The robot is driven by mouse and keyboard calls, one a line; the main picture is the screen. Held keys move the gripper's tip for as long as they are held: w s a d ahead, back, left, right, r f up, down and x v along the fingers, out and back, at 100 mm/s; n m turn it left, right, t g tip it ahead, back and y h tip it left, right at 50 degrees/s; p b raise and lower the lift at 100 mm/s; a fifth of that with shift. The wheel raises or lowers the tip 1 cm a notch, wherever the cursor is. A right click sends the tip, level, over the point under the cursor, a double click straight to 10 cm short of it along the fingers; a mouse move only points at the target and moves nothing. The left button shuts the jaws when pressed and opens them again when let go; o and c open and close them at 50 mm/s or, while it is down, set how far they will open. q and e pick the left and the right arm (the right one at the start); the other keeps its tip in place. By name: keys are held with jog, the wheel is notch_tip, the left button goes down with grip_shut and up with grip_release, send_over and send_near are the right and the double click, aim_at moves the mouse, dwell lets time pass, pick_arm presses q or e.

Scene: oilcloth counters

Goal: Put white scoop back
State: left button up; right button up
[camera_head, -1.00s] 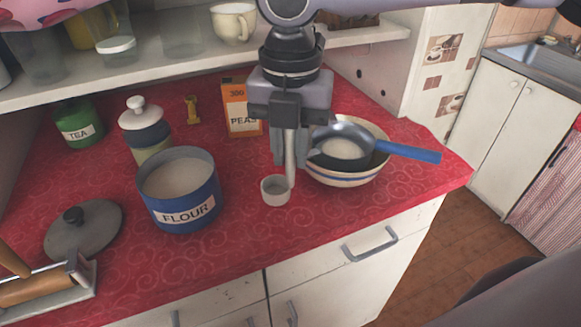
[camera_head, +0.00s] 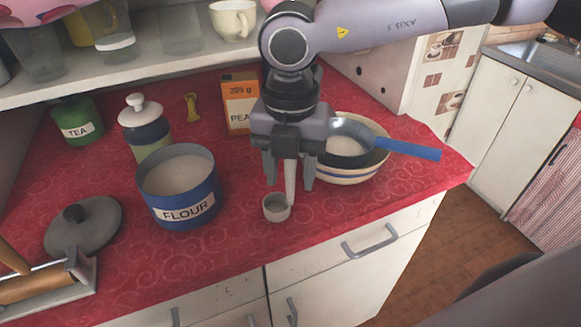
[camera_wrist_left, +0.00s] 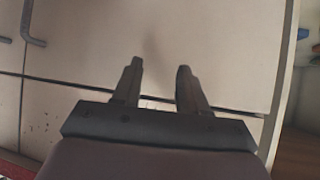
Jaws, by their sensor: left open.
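The white scoop (camera_head: 277,208) is a small pale cup with a tall upright handle. It appears to rest on the red counter, in front of the bowl and to the right of the flour canister (camera_head: 181,190). My right gripper (camera_head: 289,182) points down over it with its fingers spread, one on each side of the handle and apart from it. The flour canister is blue, lidless and holds white flour. My left gripper (camera_wrist_left: 157,75) is open and empty in the left wrist view, in front of pale cabinet fronts; the head view does not show its fingers.
A blue-handled pan (camera_head: 408,150) lies over a striped bowl (camera_head: 345,178) right beside my right gripper. A grey lid (camera_head: 95,235) lies on the left. A peas box (camera_head: 238,98), a jar (camera_head: 146,130) and a green tea tin (camera_head: 77,122) stand behind. The front-middle counter is clear.

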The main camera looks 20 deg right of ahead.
jog(key=shift+r, duration=0.5)
notch_tip(320, 180, up, 11)
jog(key=shift+r, duration=0.2)
dwell(0.4)
